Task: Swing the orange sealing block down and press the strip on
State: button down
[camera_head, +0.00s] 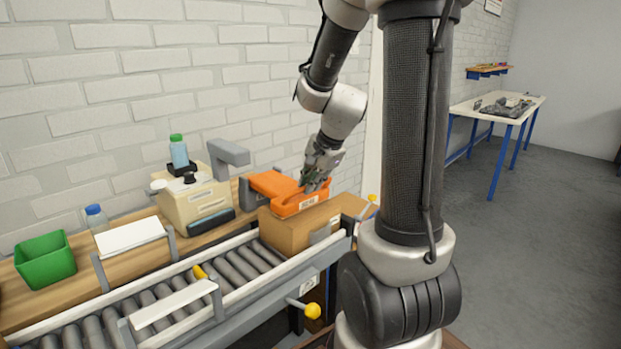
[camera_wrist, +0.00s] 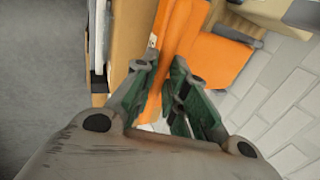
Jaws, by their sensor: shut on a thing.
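The orange sealing block (camera_head: 299,204) lies over the top of a brown cardboard box (camera_head: 290,231) on the roller conveyor. In the head view it looks level and close against the box top; I cannot tell whether it touches all along. My gripper (camera_head: 318,178) is at the block's right part, shut on it. In the wrist view the gripper's fingers (camera_wrist: 163,95) close around the orange block (camera_wrist: 178,40), with the box (camera_wrist: 130,40) at its left. The strip under the block is hidden.
A beige machine (camera_head: 195,203) with a grey arm stands left of the block. A green bin (camera_head: 45,260), bottles (camera_head: 179,152) and a white panel (camera_head: 130,236) are further left. The conveyor rollers (camera_head: 237,266) left of the box are mostly clear. A brick wall is close behind.

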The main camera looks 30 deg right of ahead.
jog(key=shift+s+f, duration=0.3)
jog(key=c, duration=1.5)
grip_release()
jog(key=shift+o, duration=0.2)
jog(key=shift+r, duration=0.2)
jog(key=v, duration=1.1)
jog(key=shift+r, duration=0.4)
jog(key=shift+d, duration=0.1)
